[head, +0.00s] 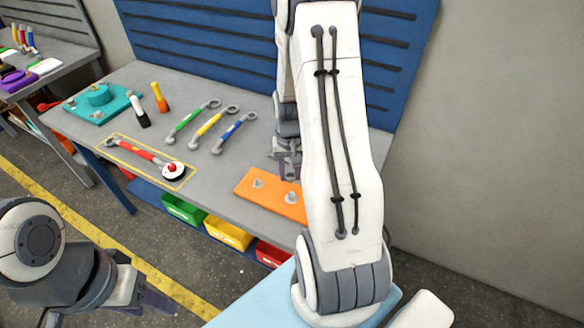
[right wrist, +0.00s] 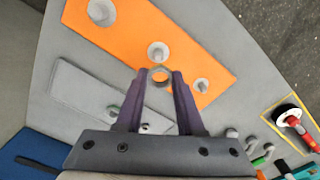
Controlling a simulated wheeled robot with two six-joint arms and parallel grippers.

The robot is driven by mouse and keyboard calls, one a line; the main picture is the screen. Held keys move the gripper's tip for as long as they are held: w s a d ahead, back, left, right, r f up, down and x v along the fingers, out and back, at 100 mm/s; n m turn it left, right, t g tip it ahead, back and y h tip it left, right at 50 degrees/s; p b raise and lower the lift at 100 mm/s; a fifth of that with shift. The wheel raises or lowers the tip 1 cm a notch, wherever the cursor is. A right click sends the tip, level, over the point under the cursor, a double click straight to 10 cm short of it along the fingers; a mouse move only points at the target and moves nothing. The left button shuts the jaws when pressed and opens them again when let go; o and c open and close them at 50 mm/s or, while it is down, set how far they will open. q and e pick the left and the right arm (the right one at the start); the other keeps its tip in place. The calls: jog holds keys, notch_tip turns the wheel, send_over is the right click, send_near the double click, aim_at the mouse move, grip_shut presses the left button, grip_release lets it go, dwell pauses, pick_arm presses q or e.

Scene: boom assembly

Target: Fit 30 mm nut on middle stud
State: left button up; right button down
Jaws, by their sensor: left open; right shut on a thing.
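The orange plate (head: 247,191) lies on the grey workbench, and my right arm hides part of it in the head view. In the right wrist view the orange plate (right wrist: 190,40) carries three pale studs in a row, with the middle stud (right wrist: 157,50) just beyond my fingertips. My right gripper (right wrist: 159,77) is shut on a grey ring-shaped nut (right wrist: 159,69). Orange shows through the nut's hole, beside the middle stud and not around it. The nut's height above the plate is hard to tell. My left gripper (head: 142,298) is open and empty, low at the left, away from the bench.
A grey tray (right wrist: 75,95) with small parts lies beside the plate. Green (head: 190,120), yellow (head: 212,124) and blue (head: 234,130) wrenches lie further left. A teal fixture (head: 100,98) stands at the far left.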

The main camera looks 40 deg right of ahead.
aim_at(291, 193)
jog(key=shift+d+f+b, duration=0.15)
jog(key=shift+f+b, duration=2.1)
jog(key=shift+f, duration=0.25)
jog(key=shift+s, duration=0.15)
jog(key=shift+f+b, duration=1.15)
jog(key=shift+f, duration=0.6)
jog(key=shift+c, duration=2.2)
grip_release()
notch_tip(291, 193, up, 11)
jog(key=shift+f, duration=0.2)
